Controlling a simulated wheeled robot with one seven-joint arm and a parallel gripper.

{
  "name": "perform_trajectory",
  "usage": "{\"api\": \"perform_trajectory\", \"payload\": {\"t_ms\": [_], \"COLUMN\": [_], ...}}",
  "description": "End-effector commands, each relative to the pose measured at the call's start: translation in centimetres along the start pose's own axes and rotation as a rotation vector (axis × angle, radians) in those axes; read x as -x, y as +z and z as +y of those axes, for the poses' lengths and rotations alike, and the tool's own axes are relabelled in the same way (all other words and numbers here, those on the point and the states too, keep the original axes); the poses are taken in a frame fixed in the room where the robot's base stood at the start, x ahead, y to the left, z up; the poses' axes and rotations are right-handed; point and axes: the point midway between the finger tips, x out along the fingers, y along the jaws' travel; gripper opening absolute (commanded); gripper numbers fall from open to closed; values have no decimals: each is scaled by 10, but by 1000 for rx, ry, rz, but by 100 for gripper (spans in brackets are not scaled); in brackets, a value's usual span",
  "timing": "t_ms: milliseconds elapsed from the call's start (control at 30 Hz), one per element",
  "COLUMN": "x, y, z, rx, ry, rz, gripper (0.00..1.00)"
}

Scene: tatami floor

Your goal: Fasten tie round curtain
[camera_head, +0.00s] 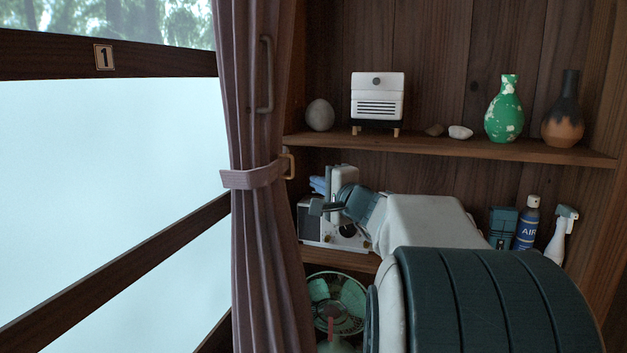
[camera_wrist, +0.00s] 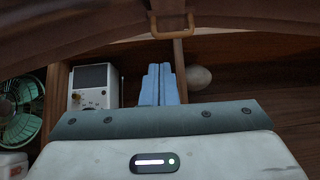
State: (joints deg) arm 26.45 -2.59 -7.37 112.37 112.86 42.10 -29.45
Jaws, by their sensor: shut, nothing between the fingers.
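The mauve curtain (camera_head: 264,235) hangs gathered in a narrow bundle beside the window. The tie (camera_head: 252,177), a band of similar mauve, passes across the front of the bundle and pulls it in. Its right end meets a tan hook (camera_head: 291,166) on the wooden post; I cannot tell whether it is caught on it. The back of the tie is hidden. The hook also shows at the top of the wrist view (camera_wrist: 172,24). My gripper (camera_head: 318,184) is just right of the hook, apart from the tie. Its blue fingers (camera_wrist: 160,70) are shut together and empty.
A shelf (camera_head: 450,147) with a heater (camera_head: 377,97) and vases is above my arm. A white device (camera_head: 343,230), a green fan (camera_head: 336,303) and spray bottles (camera_head: 527,222) stand lower. A dark handle (camera_head: 266,75) is above the tie. The window (camera_head: 110,160) is left.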

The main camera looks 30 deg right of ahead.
Motion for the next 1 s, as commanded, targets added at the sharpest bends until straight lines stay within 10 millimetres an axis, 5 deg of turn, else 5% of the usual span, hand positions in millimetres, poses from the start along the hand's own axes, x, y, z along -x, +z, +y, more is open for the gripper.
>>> {"api": "perform_trajectory", "payload": {"t_ms": [300,1000], "x": [33,38], "y": [24,31], "z": [-1,-4], "rx": [0,7], "ry": [-1,7], "rz": [0,-10], "gripper": [0,0]}}
